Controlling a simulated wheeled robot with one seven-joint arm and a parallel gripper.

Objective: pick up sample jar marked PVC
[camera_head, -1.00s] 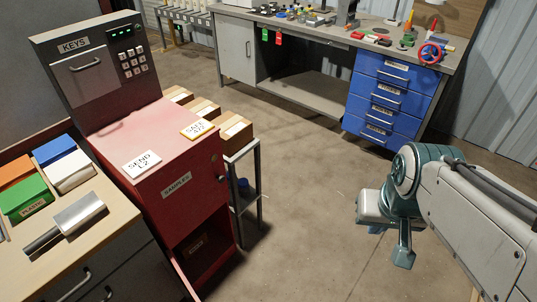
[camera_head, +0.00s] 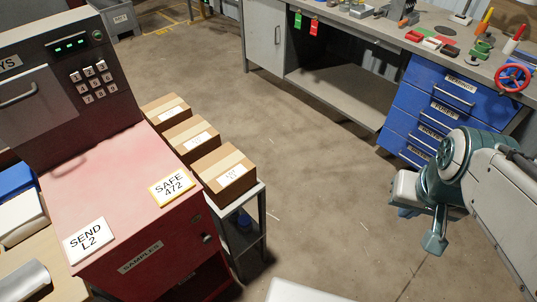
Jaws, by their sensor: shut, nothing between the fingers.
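No jar with a readable PVC mark shows. The red cabinet (camera_head: 120,190) labelled SAMPLES stands at the left; the inside of its lower bay is dark and mostly cut off by the lower edge. A small blue object (camera_head: 243,221) sits low in the grey stand beside the cabinet; I cannot tell what it is. My gripper (camera_head: 434,244) hangs at the right below the teal wrist, over the floor, shut and empty, well apart from the cabinet and stand.
Several cardboard boxes (camera_head: 222,174) stand on the grey stand (camera_head: 262,220). Cards reading SEND L2 (camera_head: 89,240) and SAFE 472 (camera_head: 171,188) lie on the cabinet. A workbench (camera_head: 375,30) with blue drawers (camera_head: 440,105) is at the back right. The middle floor is clear.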

